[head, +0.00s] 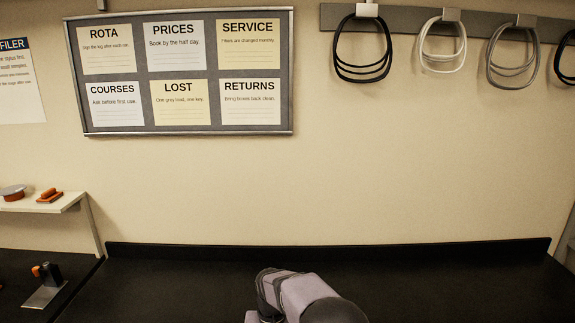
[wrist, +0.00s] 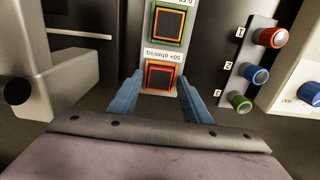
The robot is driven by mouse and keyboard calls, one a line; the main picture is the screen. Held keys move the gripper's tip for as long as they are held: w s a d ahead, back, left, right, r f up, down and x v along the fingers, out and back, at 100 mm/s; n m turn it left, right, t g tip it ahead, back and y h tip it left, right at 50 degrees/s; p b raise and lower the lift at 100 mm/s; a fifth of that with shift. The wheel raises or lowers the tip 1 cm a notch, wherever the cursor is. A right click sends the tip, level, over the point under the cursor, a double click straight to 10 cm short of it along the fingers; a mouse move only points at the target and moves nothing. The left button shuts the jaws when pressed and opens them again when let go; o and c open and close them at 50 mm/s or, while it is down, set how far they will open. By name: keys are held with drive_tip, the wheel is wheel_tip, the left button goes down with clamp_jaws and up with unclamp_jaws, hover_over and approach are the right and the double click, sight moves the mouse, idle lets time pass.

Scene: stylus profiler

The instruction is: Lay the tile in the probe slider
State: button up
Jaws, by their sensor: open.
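In the wrist view my gripper (wrist: 160,78) is open, with one blue finger on each side of a dark square with an orange frame (wrist: 161,75). Nothing is visibly held, and I cannot tell how far the fingertips are above it. A second dark square with a green frame (wrist: 167,25) lies beyond it on the same pale labelled strip (wrist: 163,52). The label between them reads upside down, about "50+ ohm/sq". I cannot tell for certain which part is the probe slider. The head view shows only my arm, without the gripper.
In the wrist view a grey block with a dark knob (wrist: 16,90) stands left. A plate with red, blue and green knobs (wrist: 250,65) stands right, by a white box (wrist: 300,85). In the head view the black bench (head: 180,285) looks clear beside my arm; a shelf (head: 50,203) is left.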

clamp_jaws()
drive_tip(key=shift+r+p, duration=2.35)
drive_tip(key=shift+r, duration=0.7)
